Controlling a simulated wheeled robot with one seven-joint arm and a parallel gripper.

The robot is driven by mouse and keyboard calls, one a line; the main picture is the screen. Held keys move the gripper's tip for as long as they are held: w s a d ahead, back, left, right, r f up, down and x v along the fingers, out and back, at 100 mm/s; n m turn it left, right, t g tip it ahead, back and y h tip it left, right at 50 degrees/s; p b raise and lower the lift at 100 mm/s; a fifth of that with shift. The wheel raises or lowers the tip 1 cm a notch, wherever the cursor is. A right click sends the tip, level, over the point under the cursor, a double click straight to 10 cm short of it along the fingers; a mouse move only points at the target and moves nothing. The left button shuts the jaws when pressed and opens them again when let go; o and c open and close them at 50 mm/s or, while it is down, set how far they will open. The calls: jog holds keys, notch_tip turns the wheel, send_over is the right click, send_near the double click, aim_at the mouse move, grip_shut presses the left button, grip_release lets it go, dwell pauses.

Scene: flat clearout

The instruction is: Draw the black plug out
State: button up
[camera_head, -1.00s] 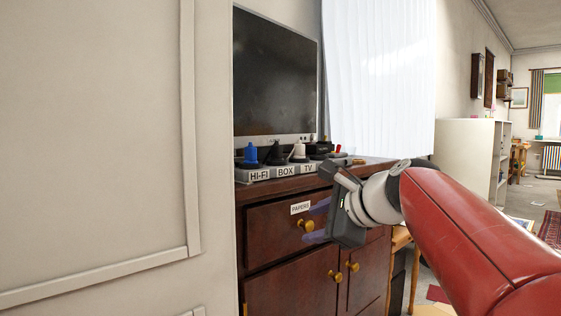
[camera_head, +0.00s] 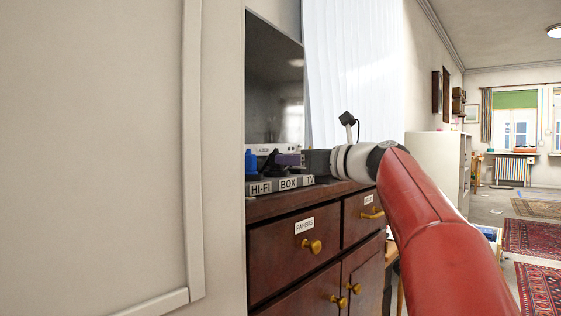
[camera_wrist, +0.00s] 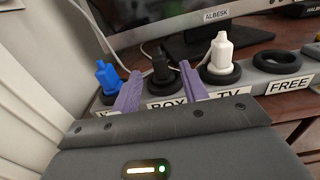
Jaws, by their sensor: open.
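The black plug (camera_wrist: 160,66) stands in the strip's socket labelled BOX (camera_wrist: 166,105). In the head view the black plug (camera_head: 270,160) is partly hidden by my gripper. My gripper (camera_wrist: 160,69) is open, with one purple finger on each side of the black plug in the wrist view. I cannot tell how far the fingertips are from it in depth. In the head view my gripper (camera_head: 279,160) is up at the strip, its fingers pointing left.
The blue plug (camera_wrist: 107,77) is to the left of the black one, the white plug (camera_wrist: 221,52) to the right. The FREE socket (camera_wrist: 276,63) is empty. A screen (camera_head: 275,85) stands behind. The strip sits on a dark wood cabinet (camera_head: 283,250). A pale wall (camera_head: 100,150) is at left.

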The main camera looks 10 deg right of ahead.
aim_at(271, 158)
jog(key=p+x, duration=0.1)
jog(key=x, duration=0.6)
jog(key=shift+w+a, duration=0.15)
jog(key=shift+w, duration=0.05)
grip_shut()
